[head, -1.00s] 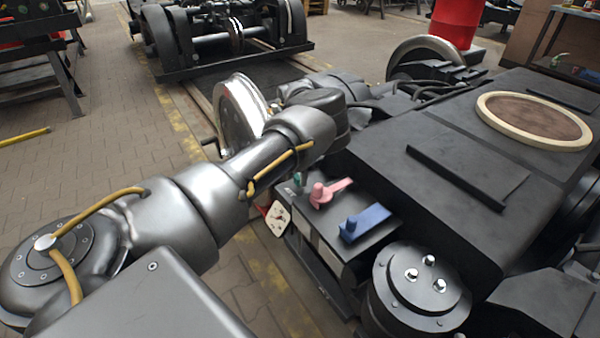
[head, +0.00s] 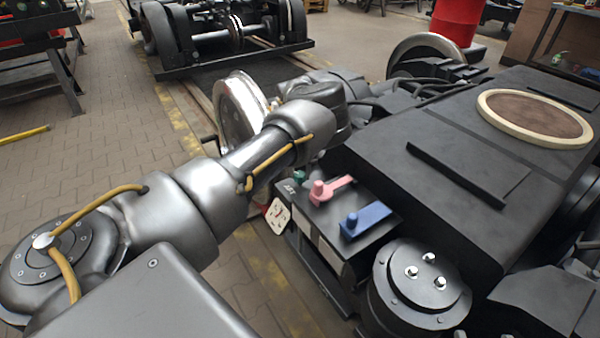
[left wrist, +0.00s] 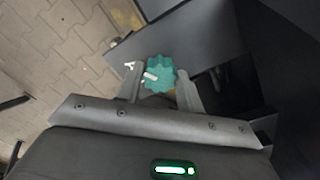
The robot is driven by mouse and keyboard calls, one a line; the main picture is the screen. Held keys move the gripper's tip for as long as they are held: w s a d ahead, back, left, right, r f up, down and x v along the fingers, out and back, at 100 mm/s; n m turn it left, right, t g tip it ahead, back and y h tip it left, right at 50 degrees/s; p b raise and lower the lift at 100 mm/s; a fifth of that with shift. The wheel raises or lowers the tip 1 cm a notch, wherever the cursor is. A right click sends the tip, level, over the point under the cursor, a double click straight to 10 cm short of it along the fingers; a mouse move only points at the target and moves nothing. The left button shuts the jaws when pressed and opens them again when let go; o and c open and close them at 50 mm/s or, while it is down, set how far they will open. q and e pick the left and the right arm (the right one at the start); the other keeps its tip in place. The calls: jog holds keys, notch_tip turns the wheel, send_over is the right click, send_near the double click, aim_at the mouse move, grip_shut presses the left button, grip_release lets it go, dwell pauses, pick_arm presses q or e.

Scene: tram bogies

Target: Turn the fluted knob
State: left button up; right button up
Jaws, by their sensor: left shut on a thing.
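The fluted knob (left wrist: 162,70) is teal with a scalloped rim and sits on a dark panel. In the left wrist view it lies between the two fingers of my left gripper (left wrist: 159,78), which is shut on it. A white bar mark shows on the knob, and another white mark shows on the panel just left of it. In the head view only a small part of the knob (head: 299,176) shows beside my left forearm, which hides most of the gripper. My right gripper is in neither view.
A pink lever handle (head: 330,189) and a blue lever handle (head: 366,220) stand on the same panel, close to the knob. A dark round cover with bolts (head: 420,285) is at the front. The black bogie frame (head: 400,165) fills the right. A pale plate (head: 278,215) hangs at the panel's left.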

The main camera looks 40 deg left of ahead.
pick_arm(q)
jog(key=n, duration=0.3)
jog(key=shift+n, duration=0.8)
jog(key=n, duration=0.4)
jog(key=shift+b, duration=0.4)
jog(key=shift+n, duration=1.3)
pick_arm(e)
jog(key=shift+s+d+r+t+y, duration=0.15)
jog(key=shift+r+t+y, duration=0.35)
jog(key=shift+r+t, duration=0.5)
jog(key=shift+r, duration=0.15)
pick_arm(q)
jog(key=shift+d, duration=0.1)
jog(key=o, duration=1)
jog(key=shift+r, duration=0.1)
